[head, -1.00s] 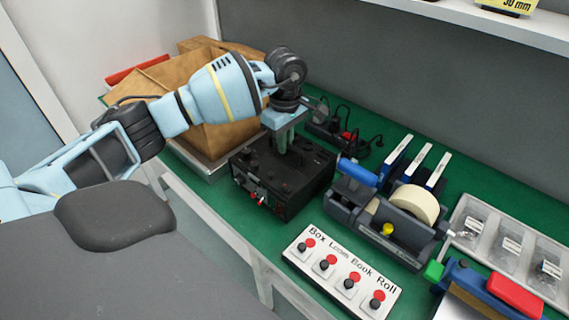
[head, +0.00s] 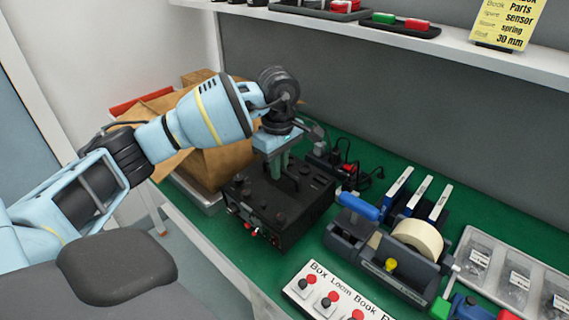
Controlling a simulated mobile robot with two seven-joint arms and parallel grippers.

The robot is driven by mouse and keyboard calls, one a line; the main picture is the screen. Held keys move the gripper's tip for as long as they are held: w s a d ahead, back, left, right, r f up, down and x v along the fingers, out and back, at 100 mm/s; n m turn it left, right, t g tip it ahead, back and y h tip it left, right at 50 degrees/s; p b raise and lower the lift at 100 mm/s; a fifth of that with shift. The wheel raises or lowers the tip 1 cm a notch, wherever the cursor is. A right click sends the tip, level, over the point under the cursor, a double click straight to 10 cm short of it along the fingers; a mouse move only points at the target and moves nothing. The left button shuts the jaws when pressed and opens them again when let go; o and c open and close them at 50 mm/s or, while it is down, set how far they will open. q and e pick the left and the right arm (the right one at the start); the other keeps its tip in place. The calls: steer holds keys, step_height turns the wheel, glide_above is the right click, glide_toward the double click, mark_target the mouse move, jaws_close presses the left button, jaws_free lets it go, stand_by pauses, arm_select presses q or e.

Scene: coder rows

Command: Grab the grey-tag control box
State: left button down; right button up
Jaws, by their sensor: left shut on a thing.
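A black control box (head: 265,205) with knobs on top and red and white fittings on its front stands on the green bench top. I cannot make out a grey tag on it. My left gripper (head: 277,168) points down from above and is shut on the box's top handle (head: 291,174); the fingers partly hide the grip. I cannot tell any gap between the box and the bench. My right gripper is not in view.
A cardboard box (head: 223,163) stands behind and left of my left arm. A tape dispenser (head: 388,250), a button panel (head: 330,292) and a grey parts tray (head: 505,275) are to the right. Black plugs and cables (head: 345,172) lie behind the control box. A shelf (head: 400,38) hangs above.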

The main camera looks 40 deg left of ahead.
arm_select(q)
steer(key=s+r+b, duration=0.1)
steer(key=s, duration=1.2)
steer(key=shift+s+r, duration=0.2)
steer(key=shift+r, duration=0.1)
steer(key=shift+d, duration=0.15)
